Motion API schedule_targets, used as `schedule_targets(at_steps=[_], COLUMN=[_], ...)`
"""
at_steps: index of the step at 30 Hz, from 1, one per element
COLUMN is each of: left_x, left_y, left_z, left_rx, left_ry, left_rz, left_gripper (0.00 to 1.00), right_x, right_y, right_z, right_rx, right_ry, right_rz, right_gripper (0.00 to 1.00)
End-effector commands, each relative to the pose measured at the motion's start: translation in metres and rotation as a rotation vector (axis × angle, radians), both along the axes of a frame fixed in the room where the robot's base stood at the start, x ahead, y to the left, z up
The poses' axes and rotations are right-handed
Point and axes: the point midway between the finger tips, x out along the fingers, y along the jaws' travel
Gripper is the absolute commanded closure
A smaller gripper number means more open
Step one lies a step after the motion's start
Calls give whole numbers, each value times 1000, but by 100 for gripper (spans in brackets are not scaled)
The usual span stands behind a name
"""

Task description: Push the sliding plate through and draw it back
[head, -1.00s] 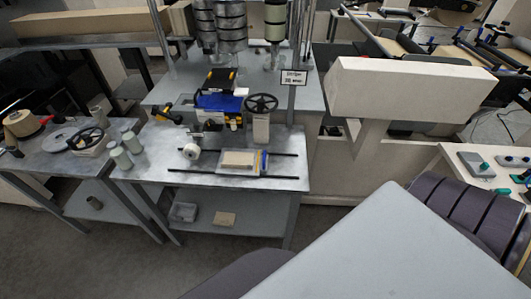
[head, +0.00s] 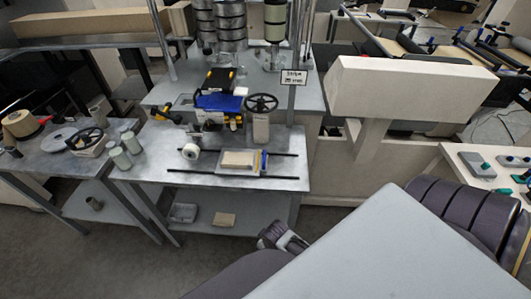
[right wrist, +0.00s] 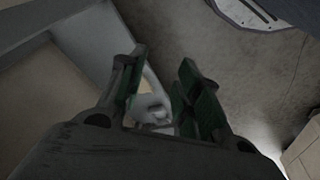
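The sliding plate (head: 225,171) appears as a light tray between two dark rails on the grey metal table. A tan block (head: 238,159) lies on it, and a blue and yellow strip (head: 262,161) stands at its right end. My right gripper (right wrist: 163,60) shows in the right wrist view with its green-padded fingers apart. Nothing is held between them; a blurred pale object lies beyond them, over floor. The plate is not recognisable in that view.
A handwheel on a post (head: 261,118), a white roll (head: 190,151) and a blue and yellow device (head: 219,100) stand around the plate. A large beige beam (head: 410,88) stands to the right. The side table (head: 60,160) holds spools. The lower shelf carries a tan block (head: 225,219).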

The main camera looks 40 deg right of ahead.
Motion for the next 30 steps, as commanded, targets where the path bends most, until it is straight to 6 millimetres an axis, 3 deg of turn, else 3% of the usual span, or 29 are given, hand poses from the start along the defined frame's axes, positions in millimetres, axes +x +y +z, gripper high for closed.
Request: schedule_targets(at_steps=[12,20,23,30], left_x=[0,0,0,0], left_y=[0,0,0,0], left_z=[-3,-5,-5,-6], left_rx=[0,0,0,0], left_ry=[0,0,0,-1], left_rz=[0,0,0,0], left_gripper=[100,100,100,100], right_x=[19,36,49,100], right_y=[-2,-9,-13,-24], right_z=[108,163,185,248], right_rx=[-13,-59,-95,-254], right_ry=[-64,-151,-211,-436], right_rz=[12,61,98,250], right_gripper=[66,66,66,66])
